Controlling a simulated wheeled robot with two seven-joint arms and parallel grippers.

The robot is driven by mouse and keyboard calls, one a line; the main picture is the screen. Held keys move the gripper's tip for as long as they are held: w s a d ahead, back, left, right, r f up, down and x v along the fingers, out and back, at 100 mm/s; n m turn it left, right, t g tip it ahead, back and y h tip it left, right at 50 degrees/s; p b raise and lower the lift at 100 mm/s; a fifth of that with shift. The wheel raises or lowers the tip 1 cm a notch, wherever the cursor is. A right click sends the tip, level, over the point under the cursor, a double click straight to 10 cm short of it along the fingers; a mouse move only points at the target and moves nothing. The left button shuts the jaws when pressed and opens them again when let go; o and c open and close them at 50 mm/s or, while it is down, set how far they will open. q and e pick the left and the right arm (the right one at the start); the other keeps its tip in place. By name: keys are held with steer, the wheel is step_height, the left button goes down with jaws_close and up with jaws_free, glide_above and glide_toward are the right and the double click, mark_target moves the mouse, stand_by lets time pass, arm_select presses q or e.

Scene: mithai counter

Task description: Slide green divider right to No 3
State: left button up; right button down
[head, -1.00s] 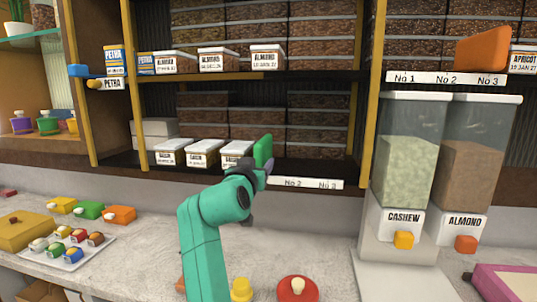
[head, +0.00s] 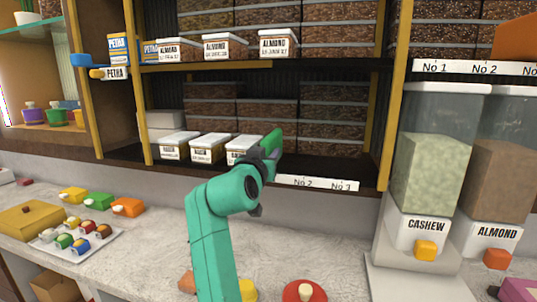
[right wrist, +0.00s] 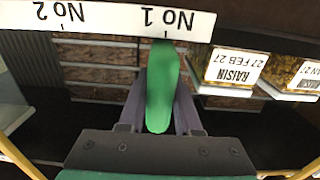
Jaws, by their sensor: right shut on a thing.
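The green divider (head: 273,141) stands on the lower shelf, just right of the raisin boxes. My right gripper (head: 262,160) is shut on it. In the right wrist view the green divider (right wrist: 162,85) stands between the two fingers of my right gripper (right wrist: 160,110), by the No 1 mark on the label strip (right wrist: 100,18). In the head view the strip (head: 318,184) shows No 2 and No 3 to the right of the gripper; No 1 is hidden behind my arm. My left gripper is not in view.
Several raisin boxes (head: 208,148) stand left of the divider, the nearest close beside it (right wrist: 232,70). The shelf front to the right is clear up to the yellow post (head: 393,120). The cashew dispenser (head: 428,170) stands right of it.

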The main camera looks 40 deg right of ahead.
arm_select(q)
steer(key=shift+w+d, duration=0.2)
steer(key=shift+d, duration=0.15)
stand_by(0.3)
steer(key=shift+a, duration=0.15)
arm_select(e)
steer(key=shift+d, duration=0.15)
stand_by(0.4)
